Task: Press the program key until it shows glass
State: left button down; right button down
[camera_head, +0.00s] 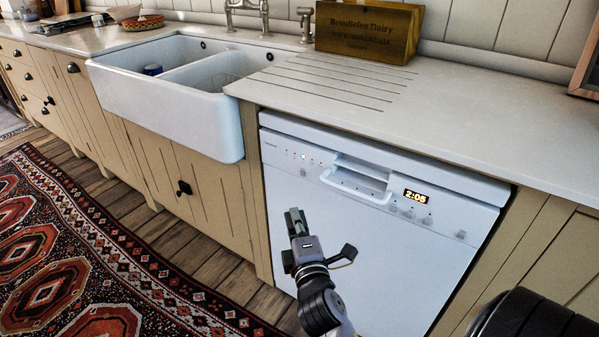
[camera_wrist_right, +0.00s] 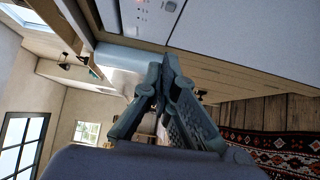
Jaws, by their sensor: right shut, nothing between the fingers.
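A white dishwasher (camera_head: 360,230) is built in under the worktop, its door shut. Its top panel has a handle (camera_head: 357,185), a lit display (camera_head: 416,196) reading 2:05, small keys right of the handle, and a row of marks with one lit light (camera_head: 303,155) on the left. Which key is the program key I cannot tell. My right gripper (camera_head: 294,218) is shut and empty, in front of the door, below the panel's left part. My left gripper is not in view.
A white double sink (camera_head: 170,115) stands left of the dishwasher. A wooden sign block (camera_head: 368,32) stands at the back of the worktop (camera_head: 480,115). A patterned rug (camera_head: 60,250) lies on the wooden floor at left. The front of the dishwasher door is clear except for my right arm.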

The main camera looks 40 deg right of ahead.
aim_at(303, 174)
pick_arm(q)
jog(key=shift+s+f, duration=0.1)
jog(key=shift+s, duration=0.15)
pick_arm(e)
jog(key=shift+s, duration=0.1)
